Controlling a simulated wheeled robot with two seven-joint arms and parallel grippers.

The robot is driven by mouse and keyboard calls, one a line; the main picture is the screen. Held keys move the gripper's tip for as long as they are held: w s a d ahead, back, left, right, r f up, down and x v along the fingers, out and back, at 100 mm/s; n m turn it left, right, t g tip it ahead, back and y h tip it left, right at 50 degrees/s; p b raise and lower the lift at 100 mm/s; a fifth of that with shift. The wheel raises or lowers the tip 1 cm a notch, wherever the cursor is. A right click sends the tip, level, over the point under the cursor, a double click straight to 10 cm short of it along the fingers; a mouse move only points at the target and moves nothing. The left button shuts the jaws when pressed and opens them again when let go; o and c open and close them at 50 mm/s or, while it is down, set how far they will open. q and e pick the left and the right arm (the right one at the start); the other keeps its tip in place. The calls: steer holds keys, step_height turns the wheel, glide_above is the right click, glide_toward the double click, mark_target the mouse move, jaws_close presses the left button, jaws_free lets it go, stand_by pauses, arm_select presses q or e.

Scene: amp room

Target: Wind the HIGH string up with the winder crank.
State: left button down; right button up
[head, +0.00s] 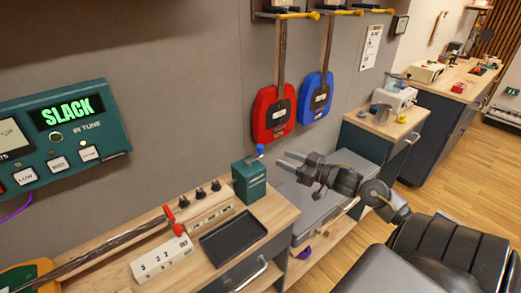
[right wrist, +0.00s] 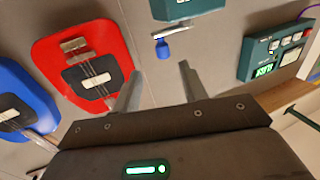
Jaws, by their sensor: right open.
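The winder (head: 250,182) is a teal box at the right end of the bench, with a crank ending in a blue knob (head: 261,150) on top. In the right wrist view the blue knob (right wrist: 162,49) hangs below the teal box (right wrist: 185,8), the picture being turned over. My right gripper (head: 287,160) is open and empty, just right of the knob and apart from it; in the wrist view its fingers (right wrist: 158,82) point towards the knob. A green tuner panel (head: 68,140) reads "SLACK", with LOW, MID and a third button whose label is hard to read. My left gripper is out of view.
A stringed instrument's neck (head: 105,245) lies along the bench at lower left, with a red piece at its end. A black tray (head: 233,236) and a block with black knobs (head: 205,210) are near the winder. Red (head: 273,113) and blue (head: 316,98) instruments hang behind.

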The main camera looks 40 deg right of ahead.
mark_target(260, 145)
steer(key=shift+r+p+x, duration=0.15)
steer(key=shift+p+x, duration=0.4)
steer(key=shift+x, duration=2.2)
steer(key=shift+r+p+x, duration=0.1)
steer(key=shift+p+x, duration=0.45)
steer(key=shift+x, duration=2.15)
steer(key=shift+a, duration=0.2)
jaws_close()
steer(key=shift+s, duration=0.1)
